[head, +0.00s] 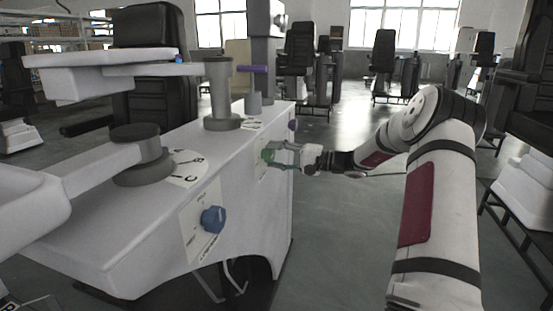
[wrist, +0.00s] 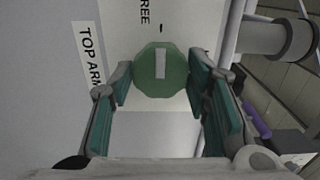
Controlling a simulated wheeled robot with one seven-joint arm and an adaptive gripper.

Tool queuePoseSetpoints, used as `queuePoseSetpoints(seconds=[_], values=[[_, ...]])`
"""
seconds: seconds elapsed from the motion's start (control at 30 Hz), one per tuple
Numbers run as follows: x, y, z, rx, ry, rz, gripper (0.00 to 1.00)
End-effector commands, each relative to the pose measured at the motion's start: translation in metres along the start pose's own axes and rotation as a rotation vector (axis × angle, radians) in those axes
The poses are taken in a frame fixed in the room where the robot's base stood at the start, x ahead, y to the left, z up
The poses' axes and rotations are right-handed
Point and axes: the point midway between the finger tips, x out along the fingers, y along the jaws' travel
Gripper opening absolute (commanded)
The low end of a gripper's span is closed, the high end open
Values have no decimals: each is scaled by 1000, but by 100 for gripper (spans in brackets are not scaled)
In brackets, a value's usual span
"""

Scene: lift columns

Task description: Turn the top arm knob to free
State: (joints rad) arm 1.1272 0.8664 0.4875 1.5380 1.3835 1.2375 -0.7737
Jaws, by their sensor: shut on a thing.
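The green top arm knob (wrist: 161,70) is round and faceted, with a white mark on its face. It sits on a pale panel (wrist: 185,18) with the words "TOP ARM" to its left and "FREE" above. The white mark points up, roughly in line with a short black tick near "FREE". In the head view the knob (head: 267,155) is on the side of the white column unit (head: 150,245). My gripper (wrist: 160,74) has its teal-padded fingers on both sides of the knob, shut on it. In the head view my gripper (head: 279,155) reaches the knob from the right.
A blue knob (head: 213,220) is nearer on the same side face, and a purple knob (head: 293,125) is farther along. Grey posts (head: 219,95) and white arms stand on top. Dark chairs (head: 384,55) stand behind. The floor right of the unit is open.

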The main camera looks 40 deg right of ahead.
Motion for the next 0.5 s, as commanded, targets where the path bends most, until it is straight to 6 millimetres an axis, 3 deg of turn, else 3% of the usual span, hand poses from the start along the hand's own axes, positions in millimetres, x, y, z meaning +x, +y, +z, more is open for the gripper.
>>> queuePoseSetpoints(seconds=[0.33,0.37,0.43,0.5], values=[[0,0,0,-5,0,1,16],[0,0,0,-5,0,1,46],[0,0,0,-4,0,1,62],[0,0,0,-4,0,1,64]])
